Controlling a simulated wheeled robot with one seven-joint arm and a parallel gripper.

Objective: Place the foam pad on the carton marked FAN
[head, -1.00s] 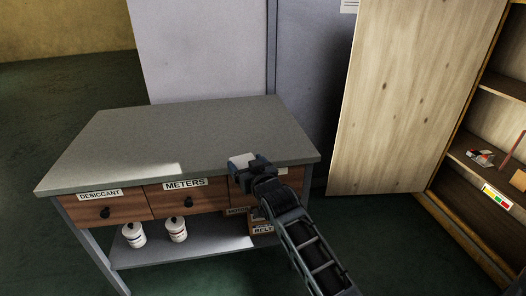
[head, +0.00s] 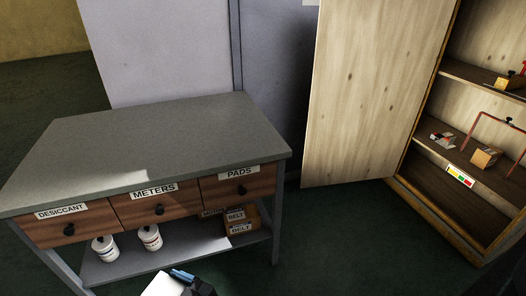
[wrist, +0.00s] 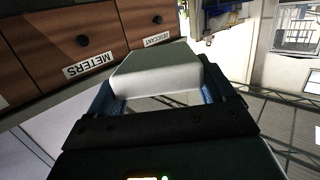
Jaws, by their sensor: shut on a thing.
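The foam pad (head: 163,285) is a white block at the bottom edge of the head view, partly cut off. In the wrist view the pad (wrist: 158,68) is held between the blue fingers of my gripper (wrist: 160,88). My gripper (head: 184,278) is shut on it, low in front of the bench. No carton with a readable FAN mark shows. A small brown carton (head: 486,157) stands on a shelf of the open cabinet; its marking is too small to read.
The bench (head: 150,135) has a clear grey top and drawers marked DESICCANT, METERS and PADS. Its lower shelf (head: 190,250) holds two white tubs and brown cartons, one marked BELT. The open wooden door (head: 375,95) stands left of the cabinet (head: 430,193).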

